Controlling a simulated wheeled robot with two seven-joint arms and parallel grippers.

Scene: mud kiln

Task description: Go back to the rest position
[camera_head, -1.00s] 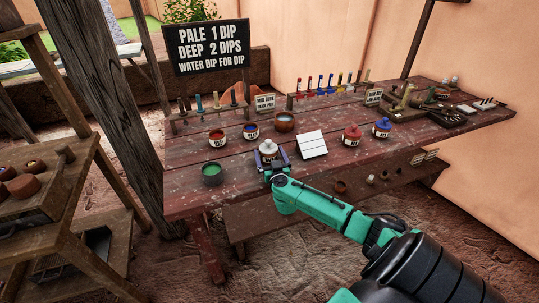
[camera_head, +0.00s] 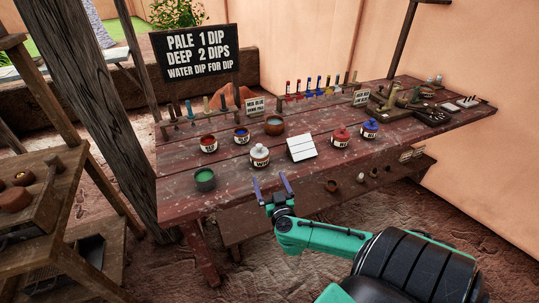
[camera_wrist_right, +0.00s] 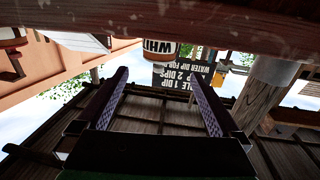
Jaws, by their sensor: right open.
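My right gripper (camera_head: 272,188) is open and empty, in front of the near edge of the red wooden table (camera_head: 225,180) in the head view. Its two fingers also show in the right wrist view (camera_wrist_right: 160,95), spread apart with nothing between them. A white-lidded jar (camera_head: 260,155) stands on the table beyond the fingers, apart from them. In the right wrist view the jar's label (camera_wrist_right: 160,48) shows upside down past the table edge. My left gripper is not in view.
On the table stand a green pot (camera_head: 205,179), a white tile stand (camera_head: 301,147), a red-lidded jar (camera_head: 340,137) and a blue-lidded jar (camera_head: 370,128). A wooden shelf (camera_head: 60,215) stands at left. A lower bench (camera_head: 250,220) runs below the table. Ground at the front is free.

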